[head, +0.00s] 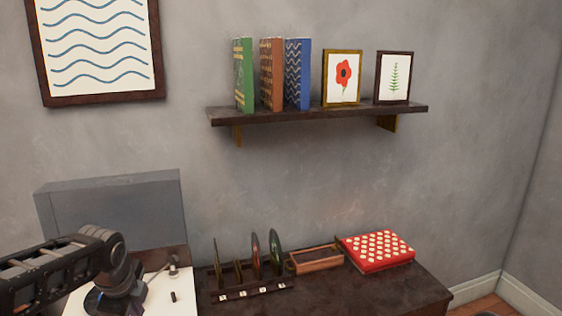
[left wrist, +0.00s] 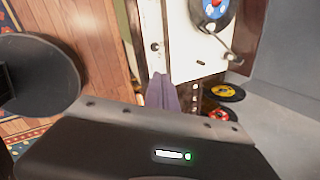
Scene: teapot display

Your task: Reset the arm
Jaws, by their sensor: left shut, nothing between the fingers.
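My left arm comes in from the left in the head view, over the white record player (head: 180,298). In the left wrist view my left gripper (left wrist: 164,76) is shut and empty, with its fingertips by the edge of the white player top (left wrist: 180,45). A record with a blue and red label (left wrist: 213,8) lies on the player. The thin tonearm (head: 157,272) is at the player's right side, and it also shows in the left wrist view (left wrist: 222,45). In the head view my arm hides much of the player. My right gripper is out of view.
A dark rack (head: 255,290) holds several upright records right of the player. Beyond it are a wooden tray (head: 316,266) and a red dotted box (head: 380,250). A grey raised lid (head: 110,210) stands behind the player. A shelf (head: 320,116) hangs above.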

